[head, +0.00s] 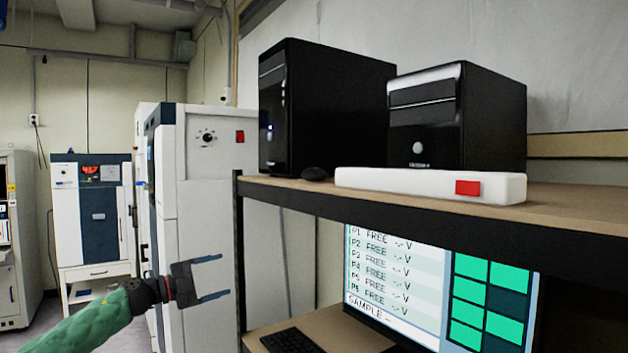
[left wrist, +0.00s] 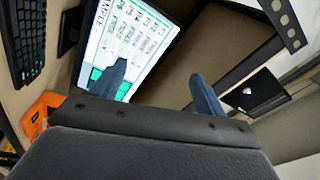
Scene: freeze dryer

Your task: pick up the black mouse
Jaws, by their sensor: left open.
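The black mouse (head: 315,173) lies on the wooden upper shelf (head: 290,184), near its left front edge, in the head view. My left gripper (head: 224,276) is open and empty, left of the shelf post and below the shelf's level, apart from the mouse. Its two fingers also show in the left wrist view (left wrist: 158,70), with the monitor behind them. I cannot make out the mouse in the left wrist view. My right gripper is not in view.
Two black computer towers (head: 330,110) (head: 495,115) stand behind the mouse. A white bar with a red switch (head: 400,182) lies right of it. The dark shelf post (head: 240,260) rises between gripper and shelf. Below are a monitor (head: 400,270) and a keyboard (head: 290,341).

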